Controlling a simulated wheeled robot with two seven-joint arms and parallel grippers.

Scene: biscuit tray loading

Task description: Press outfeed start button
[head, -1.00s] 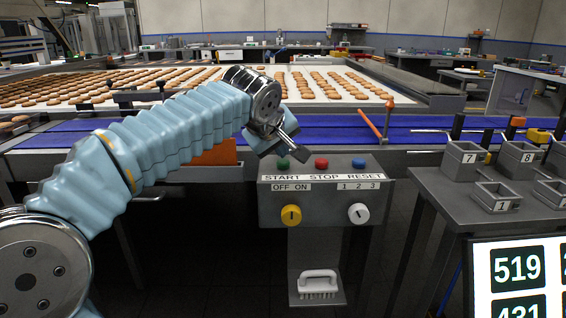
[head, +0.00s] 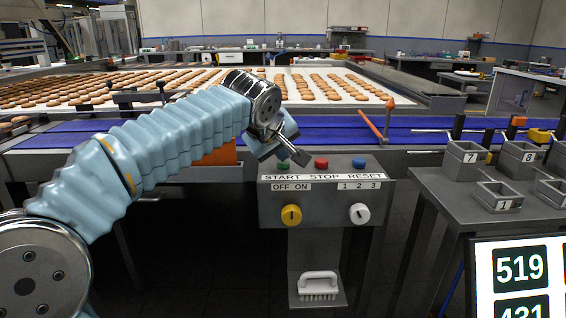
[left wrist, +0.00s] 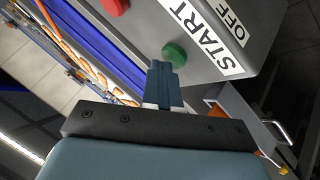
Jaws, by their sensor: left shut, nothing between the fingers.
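The green START button (head: 283,165) is on top of the grey control box (head: 320,209), above the START label. The left wrist view shows the green button (left wrist: 174,54) just beyond the tips of my shut, empty left gripper (left wrist: 162,68). I cannot tell whether the fingertips touch it. The red STOP button (head: 321,163) and blue RESET button (head: 358,163) stand to its right. My right gripper is not in view.
A yellow knob (head: 291,215) and a white knob (head: 358,214) are on the box front. A blue conveyor belt (head: 340,126) runs behind. A side table (head: 470,205) with grey bins stands right. A white brush (head: 318,284) lies on the lower shelf.

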